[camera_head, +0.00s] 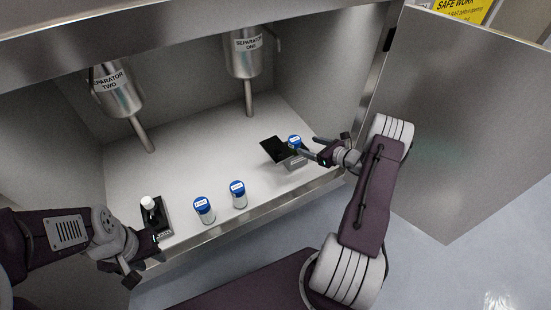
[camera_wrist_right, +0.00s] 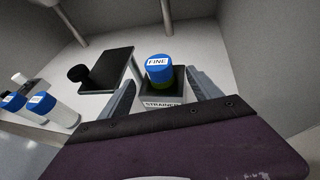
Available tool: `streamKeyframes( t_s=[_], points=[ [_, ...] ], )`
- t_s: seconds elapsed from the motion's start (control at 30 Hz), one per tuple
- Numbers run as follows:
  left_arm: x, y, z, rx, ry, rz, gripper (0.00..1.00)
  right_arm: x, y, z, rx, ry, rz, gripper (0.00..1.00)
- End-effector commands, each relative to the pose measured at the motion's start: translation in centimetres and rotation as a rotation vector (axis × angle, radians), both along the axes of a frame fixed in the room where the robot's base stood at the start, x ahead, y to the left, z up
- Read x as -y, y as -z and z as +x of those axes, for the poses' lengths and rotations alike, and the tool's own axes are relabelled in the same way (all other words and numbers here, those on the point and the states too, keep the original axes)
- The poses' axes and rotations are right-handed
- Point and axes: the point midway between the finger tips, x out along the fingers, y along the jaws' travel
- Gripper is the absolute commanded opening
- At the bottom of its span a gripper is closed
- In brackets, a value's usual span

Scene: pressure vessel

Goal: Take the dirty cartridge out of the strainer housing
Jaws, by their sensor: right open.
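The strainer housing (camera_wrist_right: 160,104) is a small open box labelled STRAINER near the right end of the cabinet floor; it also shows in the head view (camera_head: 294,163). The dirty cartridge (camera_wrist_right: 158,70) stands in it, with a blue cap labelled FINE and a greenish body below. Its lower part is hidden in the housing. My right gripper (camera_wrist_right: 163,88) is open, with one finger on each side of the cartridge, apart from it in the wrist view. My left gripper (camera_head: 152,243) is at the cabinet's front left edge; its jaw gap is not clear.
A black lid plate (camera_wrist_right: 108,72) with a knob is beside the housing. Two blue-capped cartridges (camera_head: 204,210) (camera_head: 238,195) stand along the front. A white-topped bottle (camera_head: 150,205) is on a black stand at left. Separators (camera_head: 115,90) (camera_head: 243,55) hang above; an open door (camera_head: 465,130) is at right.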

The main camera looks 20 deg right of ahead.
Motion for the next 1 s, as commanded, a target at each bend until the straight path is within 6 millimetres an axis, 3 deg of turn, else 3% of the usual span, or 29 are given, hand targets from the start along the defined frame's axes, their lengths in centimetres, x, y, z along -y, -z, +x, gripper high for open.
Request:
streamKeyframes(
  t_s=[0.13,0.3,0.47,0.63,0.8,1.0],
  points=[
    [0.0,0.4,0.0,0.001,0.0,0.0,0.36,-0.2,0.2,0.5,0.0,-0.001,-0.001,0.73],
    [0.0,2.6,0.0,0.001,0.0,0.0,0.36,-1.2,1.6,2.8,0.0,-0.006,-0.002,0.73],
    [0.0,2.9,0.0,0.0,0.0,0.0,0.36,-1.5,1.5,3.7,-0.002,-0.004,-0.001,0.73],
    [0.0,6.2,0.0,0.0,0.0,0.0,0.36,-2.7,2.9,6.3,0.0,-0.007,-0.004,0.73],
    [0.0,6.8,0.0,0.0,0.0,0.0,0.36,-3.2,3.0,8.0,-0.001,-0.005,-0.003,0.73],
    [0.0,6.6,0.0,0.0,0.0,0.0,0.36,-3.2,2.8,8.0,-0.003,-0.004,-0.002,0.73]
  ],
)
